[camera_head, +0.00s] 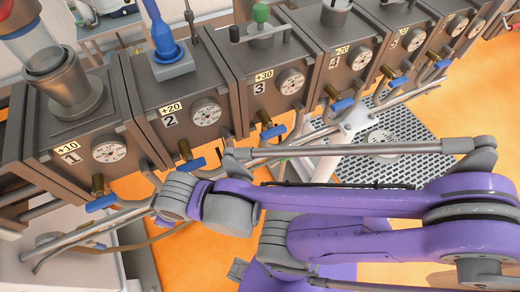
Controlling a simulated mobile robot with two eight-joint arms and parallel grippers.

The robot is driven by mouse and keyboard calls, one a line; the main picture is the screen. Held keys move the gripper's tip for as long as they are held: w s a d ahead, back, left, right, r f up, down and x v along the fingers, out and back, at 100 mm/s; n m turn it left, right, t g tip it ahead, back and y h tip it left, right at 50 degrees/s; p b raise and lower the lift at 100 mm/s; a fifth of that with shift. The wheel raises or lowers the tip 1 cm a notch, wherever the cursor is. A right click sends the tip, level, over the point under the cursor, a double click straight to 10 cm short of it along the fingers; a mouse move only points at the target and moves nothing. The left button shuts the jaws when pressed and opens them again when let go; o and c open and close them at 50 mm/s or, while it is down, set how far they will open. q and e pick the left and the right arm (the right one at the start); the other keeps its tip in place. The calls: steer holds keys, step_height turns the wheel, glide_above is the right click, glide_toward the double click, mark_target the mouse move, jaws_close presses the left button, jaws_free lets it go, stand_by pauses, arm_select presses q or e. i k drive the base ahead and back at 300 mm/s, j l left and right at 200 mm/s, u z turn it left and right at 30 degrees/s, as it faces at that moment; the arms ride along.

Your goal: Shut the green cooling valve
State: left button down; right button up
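A green ball knob (260,12) stands on top of block 3 (255,75). My purple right arm comes in from the right and crosses in front of the pipes. Its grey wrist end (178,192) is below block 2, near the blue handles, well below the green knob. I cannot make out its fingers. My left gripper is not in view.
Several grey numbered blocks with gauges run in a row. Brass valves with blue handles, such as one under block 1 (101,203) and one under block 2 (190,165), stick out below them. A long pipe (100,225) and a perforated metal plate (400,172) lie below. The floor is orange.

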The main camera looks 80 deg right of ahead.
mark_target(272, 165)
steer(key=z, duration=0.45)
steer(key=k+z, duration=0.1)
steer(key=z, duration=0.35)
steer(key=l+z, duration=0.1)
steer(key=z, duration=0.35)
steer(key=l+z, duration=0.1)
steer(key=z, duration=0.8)
steer(key=l+z, duration=0.15)
steer(key=z, duration=0.3)
steer(key=k+l, duration=0.05)
